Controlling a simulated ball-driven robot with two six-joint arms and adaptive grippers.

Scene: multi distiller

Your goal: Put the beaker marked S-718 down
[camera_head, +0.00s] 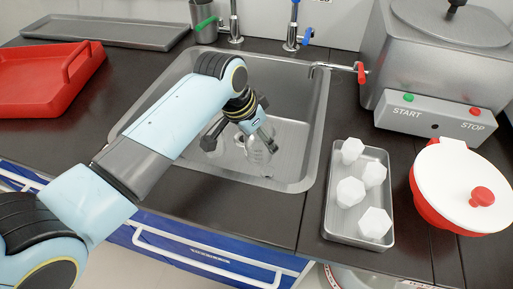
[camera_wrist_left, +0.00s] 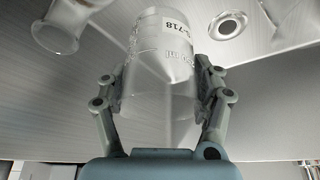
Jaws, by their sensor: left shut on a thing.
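The clear glass beaker marked S-718 (camera_wrist_left: 163,45) is between the fingers of my left gripper (camera_wrist_left: 162,85) in the left wrist view. Its label and volume marks face that camera. The left gripper is shut on its sides. In the head view the left gripper (camera_head: 240,137) reaches down into the metal sink (camera_head: 180,148), and glass (camera_head: 259,156) shows below and beside its fingers. The gripper hides part of the glass there. I cannot tell whether the beaker touches the sink floor. My right gripper is not in view.
Another glass vessel (camera_wrist_left: 62,27) and the round drain (camera_wrist_left: 228,25) lie near the beaker in the left wrist view. Taps (camera_head: 291,35) stand behind the sink. A tray (camera_head: 337,222) with several white pieces, a red-and-white pot (camera_head: 450,180) and a grey machine (camera_head: 425,60) are at right.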

